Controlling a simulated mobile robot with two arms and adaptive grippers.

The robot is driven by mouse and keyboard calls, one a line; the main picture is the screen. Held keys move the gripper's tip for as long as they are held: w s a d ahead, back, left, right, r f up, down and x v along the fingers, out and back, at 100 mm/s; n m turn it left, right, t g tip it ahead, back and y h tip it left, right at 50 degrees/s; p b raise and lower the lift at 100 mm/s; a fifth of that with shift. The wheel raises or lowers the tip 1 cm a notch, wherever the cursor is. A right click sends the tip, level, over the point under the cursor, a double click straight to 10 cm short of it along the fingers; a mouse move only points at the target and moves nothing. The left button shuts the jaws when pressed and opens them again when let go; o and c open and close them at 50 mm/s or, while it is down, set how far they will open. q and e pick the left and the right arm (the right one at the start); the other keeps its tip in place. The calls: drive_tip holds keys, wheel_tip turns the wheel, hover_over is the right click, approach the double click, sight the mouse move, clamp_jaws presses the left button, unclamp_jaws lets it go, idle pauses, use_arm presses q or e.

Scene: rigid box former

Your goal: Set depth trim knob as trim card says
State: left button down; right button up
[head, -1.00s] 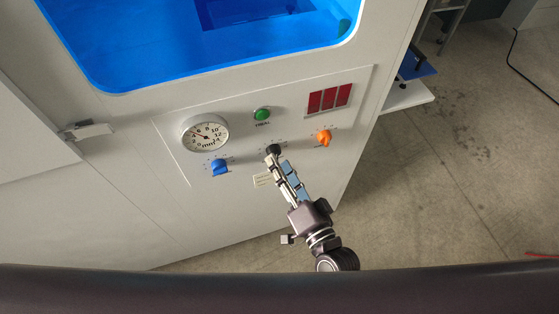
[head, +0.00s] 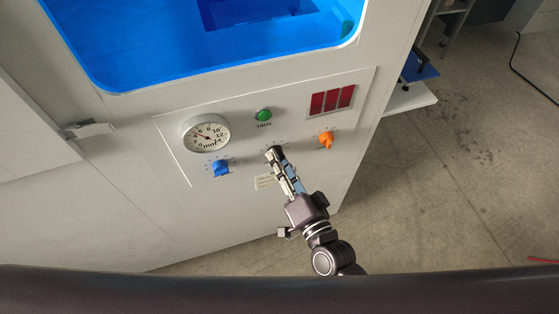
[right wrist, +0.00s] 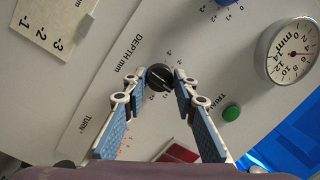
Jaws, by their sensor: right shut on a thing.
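The black depth trim knob (right wrist: 157,78) sits on the panel by the words "DEPTH mm", with a numbered scale around it. A pale line shows on its face; I cannot read its exact setting. My right gripper (right wrist: 160,83) is shut on the knob, one finger on each side. In the head view the right gripper (head: 276,154) hides most of the knob. The trim card (right wrist: 55,25) shows partly at the wrist view's upper left, with -1, -2 and -3 legible; it also shows small in the head view (head: 264,182). My left gripper is in neither view.
A round mm gauge (head: 206,134) with a red needle and a blue knob (head: 220,168) are left of my gripper. A green TRIAL button (head: 264,115) is above it. An orange knob (head: 326,140) and red windows (head: 332,100) are to the right.

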drive_tip(key=shift+f, duration=0.1)
idle(0.6)
drive_tip(key=shift+s+n+g+h+p, duration=0.1)
drive_tip(key=shift+n+g+h+p, duration=0.25)
drive_tip(key=shift+n+p, duration=2.55)
drive_tip(key=shift+n+g+h+p, duration=0.15)
drive_tip(key=shift+n+h+p, duration=0.3)
drive_tip(key=shift+n+p, duration=2.45)
drive_tip(key=shift+n+b, duration=0.45)
drive_tip(key=shift+n, duration=0.35)
drive_tip(key=o, duration=1.1)
drive_tip(key=shift+d, duration=0.1)
drive_tip(key=v, duration=1.1)
drive_tip(key=shift+s, duration=0.4)
